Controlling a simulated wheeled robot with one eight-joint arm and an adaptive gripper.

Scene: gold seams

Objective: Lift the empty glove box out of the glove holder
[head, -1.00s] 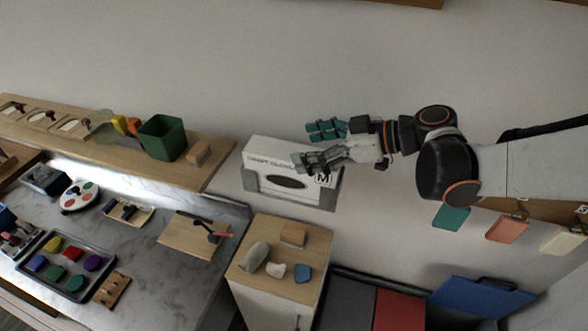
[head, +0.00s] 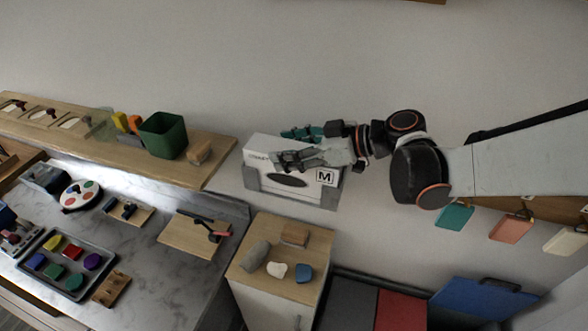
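The white glove box (head: 258,166) with a dark oval opening and an "M" label sits in the grey wall-mounted glove holder (head: 317,199). My gripper (head: 284,147) is at the box's top edge, reaching in from the right. One grey finger lies in front of the box's upper face, and a teal-padded finger shows behind the top edge, by the wall. The fingers look spread apart with the top of the box between them. Whether they touch the box cannot be told. The gripper hides part of the box's top edge and printing.
A wooden shelf (head: 100,155) with a green bin (head: 163,135) and a wooden block (head: 199,152) is left of the holder. Below is a small cabinet (head: 252,227) with several small objects on top. The wall above is clear.

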